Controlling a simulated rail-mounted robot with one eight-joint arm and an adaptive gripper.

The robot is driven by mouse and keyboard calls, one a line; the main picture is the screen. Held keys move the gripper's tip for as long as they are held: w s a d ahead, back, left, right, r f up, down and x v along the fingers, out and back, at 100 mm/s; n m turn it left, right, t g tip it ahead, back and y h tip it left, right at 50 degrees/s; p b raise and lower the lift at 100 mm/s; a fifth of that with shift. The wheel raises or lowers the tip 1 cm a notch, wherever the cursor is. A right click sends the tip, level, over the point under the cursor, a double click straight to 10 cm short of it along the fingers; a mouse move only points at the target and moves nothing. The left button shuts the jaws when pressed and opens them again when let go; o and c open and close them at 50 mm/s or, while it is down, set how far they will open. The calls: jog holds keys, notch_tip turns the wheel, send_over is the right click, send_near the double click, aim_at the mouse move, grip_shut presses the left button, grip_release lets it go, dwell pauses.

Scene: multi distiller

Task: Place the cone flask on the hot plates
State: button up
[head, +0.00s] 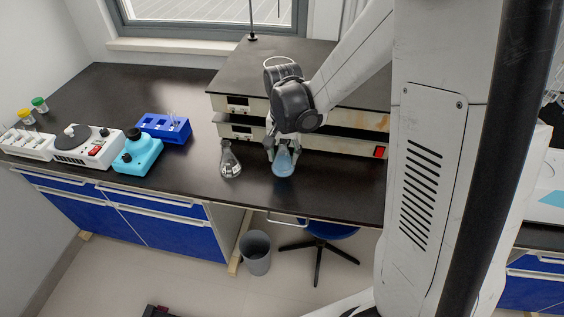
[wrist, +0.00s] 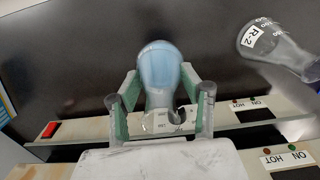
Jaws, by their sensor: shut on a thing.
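A cone flask with blue liquid (head: 283,165) is in my gripper (head: 282,146), in front of the hot plates. The wrist view also shows this flask (wrist: 160,68), with the fingers of my gripper (wrist: 160,95) shut on either side of its neck. Whether its base touches the bench cannot be told. A second, clear cone flask (head: 231,162) labelled R-2 stands to its left on the bench; it also shows in the wrist view (wrist: 268,42). The hot plates (head: 285,62) have dark flat tops and cream fronts; my arm covers part of them.
A blue tube rack (head: 164,128), a light-blue device (head: 138,155) and a white device with a dark round top (head: 88,146) stand on the left of the dark bench (head: 195,180). A window is behind. A bin (head: 256,252) and a stool (head: 322,232) are below the front edge.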

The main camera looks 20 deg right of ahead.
aim_at(283, 164)
jog(key=shift+f, duration=1.95)
jog(key=shift+f+b, duration=0.15)
jog(key=shift+b, duration=0.15)
jog(key=o, duration=1.3)
